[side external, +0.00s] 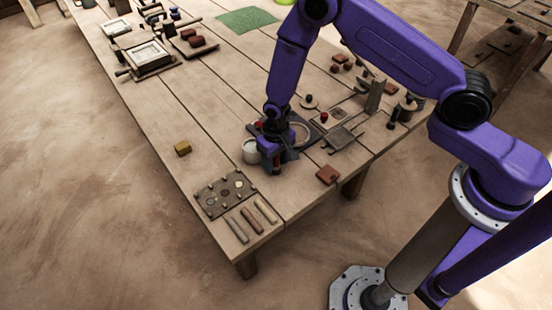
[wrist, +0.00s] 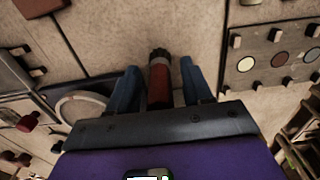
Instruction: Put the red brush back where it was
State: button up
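The red brush (wrist: 159,82) has a red handle, a grey band and a dark end. In the wrist view it is between the two blue fingers of my gripper (wrist: 160,85), its dark end pointing away from the palm. Narrow gaps seem to show between the brush and both fingers, so my gripper looks open around it. In the side view my gripper (side external: 273,163) is low over the table beside a white cup (side external: 250,153), and hides most of the brush. I cannot tell whether the brush touches the table.
A dark board with colour discs (side external: 212,207) and several clay sticks (side external: 237,230) lie at the near corner. A reddish block (side external: 327,175) is to the right of my gripper, a yellow block (side external: 182,148) to the left. Table between yellow block and cup is clear.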

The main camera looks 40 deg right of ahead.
notch_tip(320, 180, up, 12)
jog(key=shift+r, duration=0.2)
dwell(0.7)
jog(key=shift+r, duration=0.1)
jog(key=s+d+r+n, duration=0.3)
jog(key=s+r+n, duration=0.3)
jog(key=s+r, duration=0.65)
jog(key=s+d+r+n, duration=0.2)
jog(key=s+d+n, duration=0.1)
jog(key=s, duration=0.5)
jog(key=s+d+r+n, duration=0.2)
jog(key=s+d+n, duration=0.1)
jog(key=s+d, duration=0.3)
jog(key=shift+s+r+n, duration=0.25)
jog(key=shift+s+n, duration=0.05)
jog(key=shift+s, duration=0.55)
